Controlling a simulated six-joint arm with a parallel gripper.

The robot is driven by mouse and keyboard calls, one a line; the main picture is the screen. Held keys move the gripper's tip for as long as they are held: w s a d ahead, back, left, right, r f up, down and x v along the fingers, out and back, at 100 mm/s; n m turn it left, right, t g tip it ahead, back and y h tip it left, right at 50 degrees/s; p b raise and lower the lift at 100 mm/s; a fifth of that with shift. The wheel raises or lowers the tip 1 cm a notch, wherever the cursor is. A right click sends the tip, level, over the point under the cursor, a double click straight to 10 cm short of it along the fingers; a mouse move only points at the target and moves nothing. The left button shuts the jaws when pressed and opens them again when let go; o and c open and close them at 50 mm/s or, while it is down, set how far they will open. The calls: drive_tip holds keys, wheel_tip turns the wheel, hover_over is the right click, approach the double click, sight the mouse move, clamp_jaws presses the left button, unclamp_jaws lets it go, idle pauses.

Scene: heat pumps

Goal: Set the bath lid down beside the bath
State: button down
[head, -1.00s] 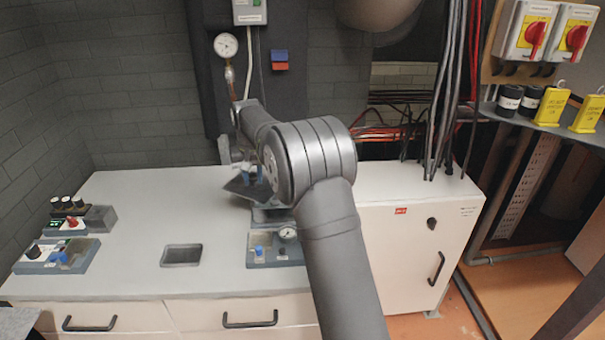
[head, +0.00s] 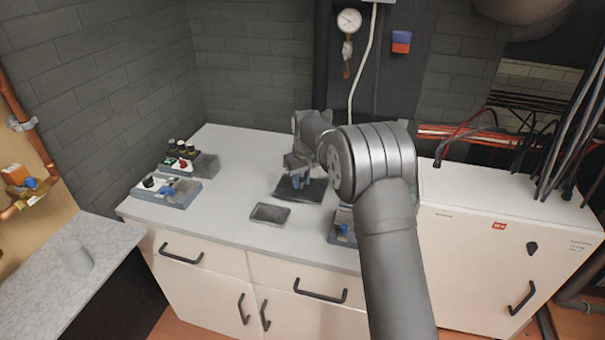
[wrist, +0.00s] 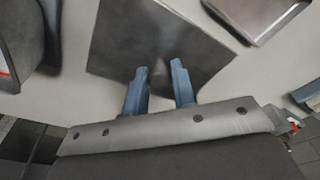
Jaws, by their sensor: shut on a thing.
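The bath lid is a dark square plate (head: 311,194), low at the counter's middle. Whether it touches the counter I cannot tell. My gripper (head: 297,182) is above it with blue fingers, shut on the lid. In the wrist view the lid (wrist: 120,40) spreads out beyond my fingertips (wrist: 160,74); what they grip on it is not clear. A unit with a blue knob and a gauge (head: 341,232), possibly the bath, stands right of the lid, mostly hidden behind my arm. A dark rounded body (wrist: 18,35) shows at the left of the wrist view.
A shallow grey tray (head: 270,214) lies just in front of the lid; it also shows in the wrist view (wrist: 262,12). Control boxes with knobs (head: 167,190) stand at the counter's left. Bare counter (head: 235,180) lies between them and the lid.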

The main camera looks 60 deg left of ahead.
sight(302, 181)
drive_tip(key=shift+f, duration=0.3)
drive_tip(key=shift+f, duration=1.15)
drive_tip(key=c, duration=1.1)
unclamp_jaws()
wheel_tip(302, 181, up, 17)
drive_tip(key=d, duration=0.2)
drive_tip(key=shift+d, duration=0.3)
drive_tip(key=a+f, duration=0.1)
drive_tip(key=f, duration=1)
drive_tip(key=a+f, duration=0.1)
drive_tip(key=f, duration=0.5)
drive_tip(key=shift+a+f, duration=0.1)
drive_tip(key=shift+a, duration=0.2)
